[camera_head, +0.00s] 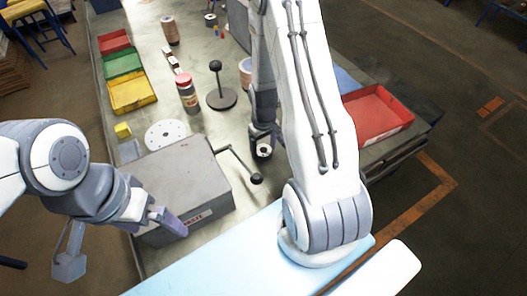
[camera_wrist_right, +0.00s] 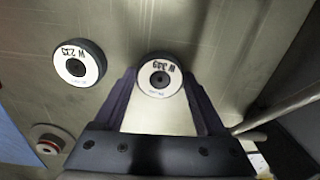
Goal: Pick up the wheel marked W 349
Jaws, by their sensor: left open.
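In the right wrist view a dark-edged wheel with a white label (camera_wrist_right: 161,76) lies between the fingertips of my right gripper (camera_wrist_right: 160,82). Its upside-down marking seems to read W 349, though the middle digit is not sharp. One finger is close along each side of the wheel; I cannot tell whether they press on it. A similar wheel, seemingly marked W 233 (camera_wrist_right: 80,63), lies apart to the left. My left gripper (camera_head: 166,219) is open and empty beside the grey box.
The grey box (camera_head: 184,178) with a crank handle stands on the bench. Red, green and yellow bins (camera_head: 131,92) line the left edge; a red bin (camera_head: 376,114) is at the right. A black-knobbed stand (camera_head: 221,98) and a stack of discs (camera_head: 187,94) are behind the box.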

